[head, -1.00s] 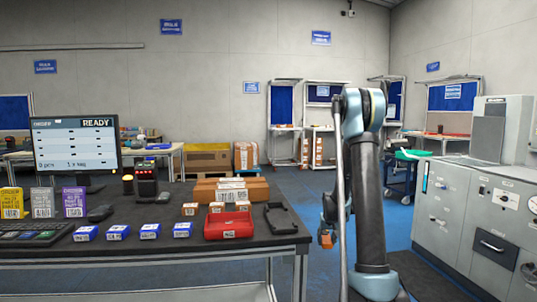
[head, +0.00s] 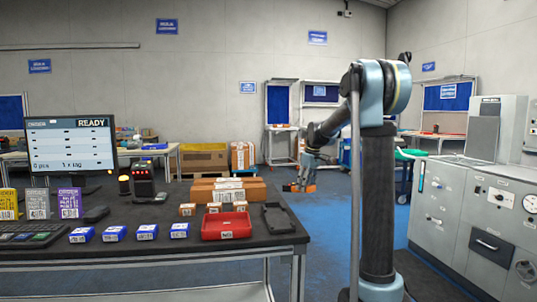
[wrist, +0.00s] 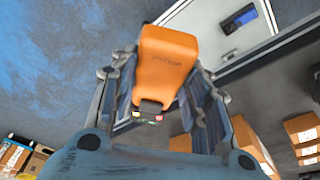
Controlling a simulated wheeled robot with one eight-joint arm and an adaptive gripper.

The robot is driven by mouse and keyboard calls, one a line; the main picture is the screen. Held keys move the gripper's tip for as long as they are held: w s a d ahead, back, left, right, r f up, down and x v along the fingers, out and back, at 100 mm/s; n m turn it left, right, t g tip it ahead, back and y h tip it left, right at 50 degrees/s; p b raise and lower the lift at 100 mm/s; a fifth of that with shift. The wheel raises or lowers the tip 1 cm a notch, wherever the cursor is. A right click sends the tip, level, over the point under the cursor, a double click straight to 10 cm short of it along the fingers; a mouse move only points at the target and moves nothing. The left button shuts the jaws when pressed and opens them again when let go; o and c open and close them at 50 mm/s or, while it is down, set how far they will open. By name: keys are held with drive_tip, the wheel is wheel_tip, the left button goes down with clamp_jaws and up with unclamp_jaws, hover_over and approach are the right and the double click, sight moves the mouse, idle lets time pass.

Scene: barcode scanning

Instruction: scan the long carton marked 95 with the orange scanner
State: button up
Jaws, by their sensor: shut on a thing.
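My gripper (head: 303,180) is shut on the orange scanner (wrist: 167,62), which sits between the two fingers in the wrist view. In the head view my gripper is in the air beyond the back right of the dark table, clear of everything on it. Long brown cartons (head: 238,184) lie stacked near the table's back right, with white labels on their front faces. The number 95 is too small to read, so I cannot tell which carton carries it. Several brown cartons (wrist: 300,130) also show at the lower right of the wrist view.
On the dark table (head: 150,259) stand a red tray (head: 226,226), an empty black holder (head: 278,218), several small blue-and-white boxes (head: 147,232) and a monitor (head: 70,145) reading READY. A grey cabinet (head: 450,215) stands at right. The floor between is clear.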

drive_tip(key=s+a+r+n+g, duration=0.1)
drive_tip(key=s+a+r+n, duration=0.4)
drive_tip(key=s+a+r, duration=1)
drive_tip(key=shift+h, duration=0.4)
drive_tip(key=shift+w+a+f, duration=0.3)
drive_tip(key=shift+w+f, duration=0.05)
drive_tip(key=shift+f, duration=0.5)
drive_tip(key=shift+w+a+f, duration=0.3)
drive_tip(key=shift+f, duration=0.5)
drive_tip(key=shift+w+a+f, duration=0.3)
drive_tip(key=shift+w+f, duration=0.05)
drive_tip(key=shift+f, duration=0.5)
drive_tip(key=shift+r, duration=0.1)
wheel_tip(320, 180, up, 12)
